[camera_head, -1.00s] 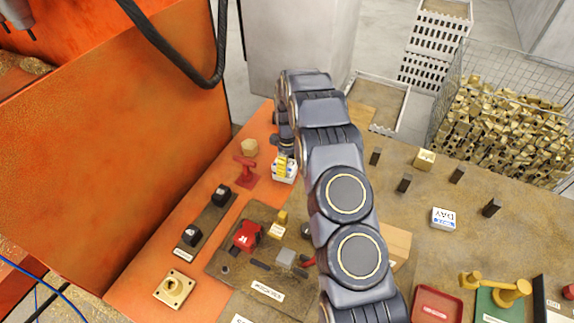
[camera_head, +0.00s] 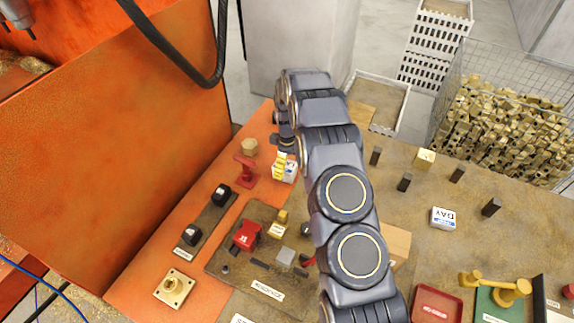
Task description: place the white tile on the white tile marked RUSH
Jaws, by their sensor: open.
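A white tile (camera_head: 290,172) with blue marking lies on the orange surface. Its lettering is too small and covered to read, so I cannot tell whether it is the tile marked RUSH or one tile on another. My gripper (camera_head: 280,166), with yellow fingers, is open at the left part of this tile, pointing down. Whether the fingers touch the tile is unclear. Another white tile (camera_head: 443,218), with blue lettering that reads DAY upside down, lies on the brown table to the right, apart from my arm.
A red stamp-like piece (camera_head: 246,172) and a brass hexagonal block (camera_head: 249,147) stand close left of my gripper. A dark mat (camera_head: 225,262) with a red block (camera_head: 247,235) lies in front. Small black blocks (camera_head: 405,183) are scattered right. A wire basket (camera_head: 505,120) stands at the back right.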

